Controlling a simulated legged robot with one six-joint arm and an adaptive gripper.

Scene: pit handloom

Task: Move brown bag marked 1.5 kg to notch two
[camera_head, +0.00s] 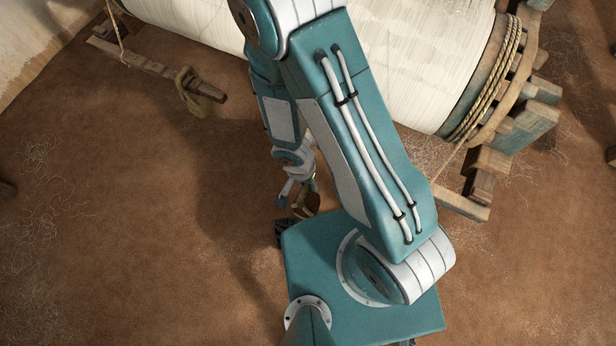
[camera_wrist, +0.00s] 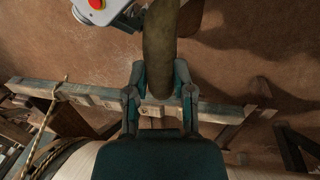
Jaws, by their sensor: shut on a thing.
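My gripper (camera_wrist: 160,97) is shut on a thick olive-brown band (camera_wrist: 160,45), which runs up out of the wrist view between the two fingers. In the head view my gripper (camera_head: 299,188) is small and partly hidden by my arm. A small brown bag (camera_head: 306,204) shows at its fingers, close to my base. No weight mark can be read. A notched wooden beam (camera_wrist: 88,94) crosses the wrist view behind the fingers. The gripper hides part of it, and I cannot tell which notch is which.
A tan looped bag (camera_head: 203,91) hangs on a wooden arm (camera_head: 132,61) at upper left. The large cloth roller (camera_head: 420,55) fills the upper right, with a rope coil (camera_head: 490,80) and wooden blocks at its end. The brown floor (camera_head: 130,220) at left is mostly clear.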

